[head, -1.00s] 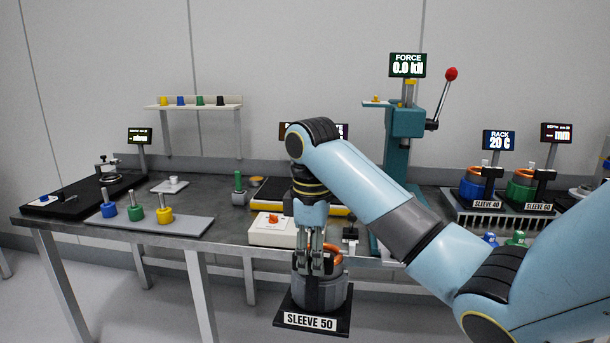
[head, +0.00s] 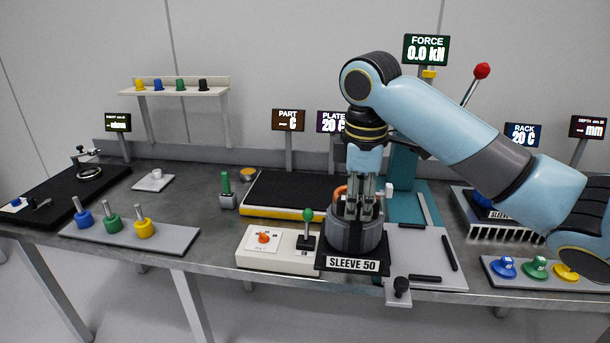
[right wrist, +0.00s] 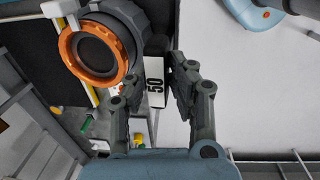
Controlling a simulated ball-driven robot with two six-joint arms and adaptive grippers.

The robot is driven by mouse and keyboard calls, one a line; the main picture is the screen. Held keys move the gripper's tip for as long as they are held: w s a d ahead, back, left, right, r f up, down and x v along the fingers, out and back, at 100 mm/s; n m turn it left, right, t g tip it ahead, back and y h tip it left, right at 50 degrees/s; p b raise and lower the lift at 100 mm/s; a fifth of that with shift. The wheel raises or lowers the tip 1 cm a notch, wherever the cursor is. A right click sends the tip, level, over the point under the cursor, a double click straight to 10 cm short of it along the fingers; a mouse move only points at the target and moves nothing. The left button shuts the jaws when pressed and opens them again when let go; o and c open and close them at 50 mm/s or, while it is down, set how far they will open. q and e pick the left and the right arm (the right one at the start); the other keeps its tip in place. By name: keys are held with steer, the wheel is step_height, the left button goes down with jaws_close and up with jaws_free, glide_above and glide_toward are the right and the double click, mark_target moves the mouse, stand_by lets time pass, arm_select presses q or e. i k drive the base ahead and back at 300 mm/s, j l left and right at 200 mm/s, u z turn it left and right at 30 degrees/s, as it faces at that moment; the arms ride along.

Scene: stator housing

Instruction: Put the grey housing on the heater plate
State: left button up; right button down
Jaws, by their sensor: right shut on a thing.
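The grey housing (head: 341,236), with an orange ring inside, is on a black holder labelled SLEEVE 50 (head: 352,264). The exact grip contact is unclear. The heater plate (head: 285,188), black-topped with a yellow and white edge, lies behind and left of the housing; its top looks bare. My left gripper is out of view.
A white control box (head: 262,258) with an orange knob and green-topped lever stands in front of the plate. A grey plate with black bars (head: 430,262) is right of the housing, before the teal press (head: 402,170). A green-handled piece (head: 226,190) stands left of the heater plate.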

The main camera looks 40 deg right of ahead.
mark_target(311, 189)
steer(key=i+l, duration=0.3)
steer(key=l, duration=0.15)
steer(key=i+l, duration=0.3)
steer(key=l, duration=0.2)
steer(key=i+l, duration=0.3)
steer(key=l, duration=0.15)
